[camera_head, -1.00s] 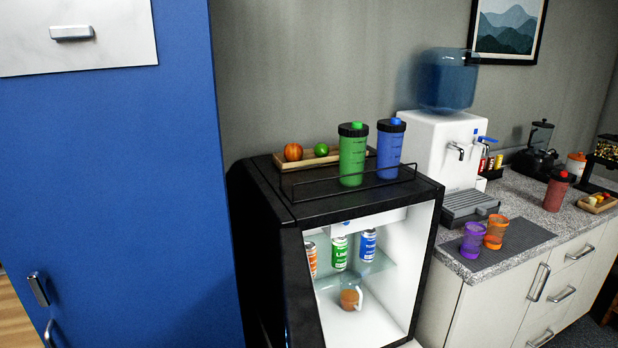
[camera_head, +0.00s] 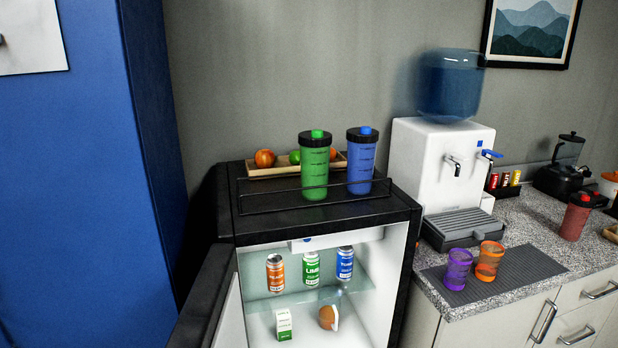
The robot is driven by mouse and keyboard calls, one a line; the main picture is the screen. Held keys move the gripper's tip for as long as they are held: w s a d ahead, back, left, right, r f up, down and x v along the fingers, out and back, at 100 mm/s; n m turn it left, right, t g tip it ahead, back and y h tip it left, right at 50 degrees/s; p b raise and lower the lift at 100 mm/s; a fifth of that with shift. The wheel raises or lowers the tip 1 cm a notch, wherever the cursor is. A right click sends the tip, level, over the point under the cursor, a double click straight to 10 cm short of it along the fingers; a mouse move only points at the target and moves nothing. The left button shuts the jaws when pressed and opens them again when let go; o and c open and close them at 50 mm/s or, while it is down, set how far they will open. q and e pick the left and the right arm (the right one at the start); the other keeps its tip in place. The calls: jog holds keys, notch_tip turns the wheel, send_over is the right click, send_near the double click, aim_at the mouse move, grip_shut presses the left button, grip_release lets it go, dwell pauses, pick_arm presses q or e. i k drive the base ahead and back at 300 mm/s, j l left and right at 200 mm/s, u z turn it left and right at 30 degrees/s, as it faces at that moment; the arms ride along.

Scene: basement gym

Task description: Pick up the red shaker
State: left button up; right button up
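The red shaker (camera_head: 575,218) stands upright on the speckled counter at the right of the head view, with a dark lid. It is behind and to the right of the grey mat with the cups. Neither of my grippers shows in this view, so their states and positions are hidden.
An open black mini fridge (camera_head: 396,215) holds cans and carries a green shaker (camera_head: 314,168), a blue shaker (camera_head: 361,163) and a fruit tray.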

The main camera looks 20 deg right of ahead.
aim_at(574, 219)
jog(key=l, duration=2.1)
jog(key=l+z, duration=0.1)
jog(key=l, duration=0.6)
jog(key=i+l+z, duration=0.1)
jog(key=l, duration=0.6)
jog(key=l+z, duration=0.15)
jog(key=l, duration=0.55)
jog(key=l+z, duration=0.35)
jog(key=l, duration=0.15)
jog(key=i+l+z, duration=0.15)
jog(key=l+z, duration=0.15)
jog(key=l, duration=0.2)
